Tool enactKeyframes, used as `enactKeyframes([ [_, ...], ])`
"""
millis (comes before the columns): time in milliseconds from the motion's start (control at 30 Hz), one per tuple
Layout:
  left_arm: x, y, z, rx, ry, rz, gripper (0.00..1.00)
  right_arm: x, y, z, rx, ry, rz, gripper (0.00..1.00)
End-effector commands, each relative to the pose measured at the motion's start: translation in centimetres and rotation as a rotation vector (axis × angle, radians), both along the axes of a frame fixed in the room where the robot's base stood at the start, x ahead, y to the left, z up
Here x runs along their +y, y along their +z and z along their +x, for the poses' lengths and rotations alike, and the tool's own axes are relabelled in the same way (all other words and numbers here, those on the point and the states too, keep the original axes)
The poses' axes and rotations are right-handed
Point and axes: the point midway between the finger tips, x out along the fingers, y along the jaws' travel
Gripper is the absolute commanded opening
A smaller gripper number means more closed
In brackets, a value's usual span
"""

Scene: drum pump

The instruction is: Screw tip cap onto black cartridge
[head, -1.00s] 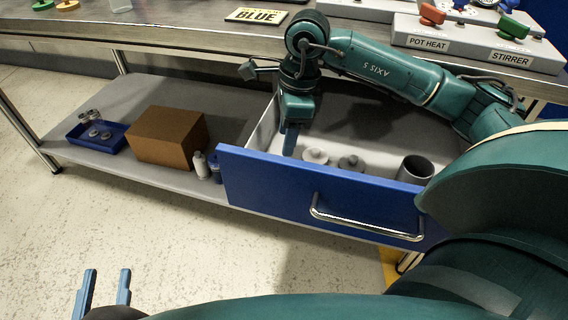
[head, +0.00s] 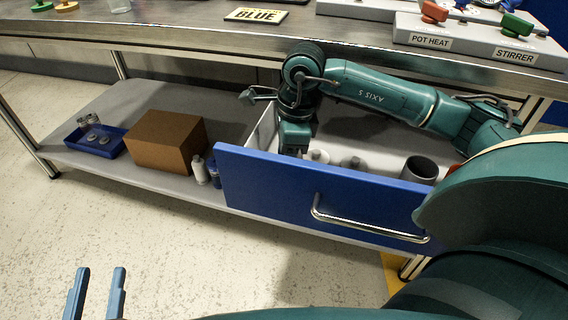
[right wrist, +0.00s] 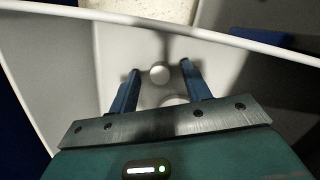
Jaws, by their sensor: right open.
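My right gripper (right wrist: 159,72) is open and points down into the open drawer. In the head view its fingers are hidden behind the drawer front. In the right wrist view a small round pale piece (right wrist: 159,74) shows between the fingertips, not gripped, and another pale round piece (right wrist: 172,101) is partly hidden by the gripper. In the head view a whitish piece (head: 318,156) and a greyer piece (head: 353,162) stand in the drawer. I cannot tell which is the tip cap, and I cannot make out the black cartridge. My left gripper (head: 100,270) is open and empty above the floor.
The drawer's blue front (head: 320,193) has a metal handle. A dark open cylinder (head: 419,169) stands in the drawer's right end. On the lower shelf are a brown box (head: 168,141), a blue tray (head: 78,145) with small parts, and a white bottle (head: 199,170).

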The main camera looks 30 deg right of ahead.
Motion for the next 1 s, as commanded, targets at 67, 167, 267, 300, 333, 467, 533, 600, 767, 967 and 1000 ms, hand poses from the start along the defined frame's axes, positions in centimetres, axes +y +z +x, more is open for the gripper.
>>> enactKeyframes([
  [67,-0.02,-0.02,-0.02,0.001,-0.001,0.001,0.33,0.0,0.05,0.01,0.0,0.0,0.0,0.48],
  [167,-0.02,-0.11,-0.02,0.003,-0.001,0.001,0.33,0.0,0.06,0.01,0.0,0.0,0.0,0.47],
  [267,-0.01,-0.24,-0.04,0.005,0.0,0.002,0.33,-0.01,0.07,0.01,0.0,0.0,0.0,0.39],
  [300,0.0,-0.28,-0.04,0.006,0.0,0.003,0.33,-0.01,0.07,0.01,0.0,0.0,0.0,0.36],
  [333,0.0,-0.3,-0.05,0.006,0.0,0.003,0.33,-0.01,0.07,0.01,0.0,0.0,0.0,0.33],
  [467,0.07,-0.37,-0.05,0.008,0.002,0.004,0.33,-0.01,0.08,0.01,0.0,0.0,0.0,0.23],
  [533,0.12,-0.38,-0.03,0.007,0.004,0.005,0.33,-0.01,0.08,0.01,0.0,-0.001,0.0,0.17],
  [600,0.17,-0.38,-0.01,0.007,0.005,0.006,0.33,-0.01,0.08,0.01,0.0,-0.001,0.0,0.11],
  [767,0.21,-0.38,0.03,0.006,0.007,0.005,0.33,-0.02,0.08,0.0,0.0,-0.001,0.0,0.0],
  [967,0.21,-0.32,0.04,0.006,0.008,0.005,0.33,-0.01,0.21,0.02,0.0,-0.001,0.001,0.0],
  [1000,0.22,-0.22,0.04,0.006,0.008,0.005,0.33,0.0,0.46,0.03,-0.001,0.0,0.0,0.0],
])
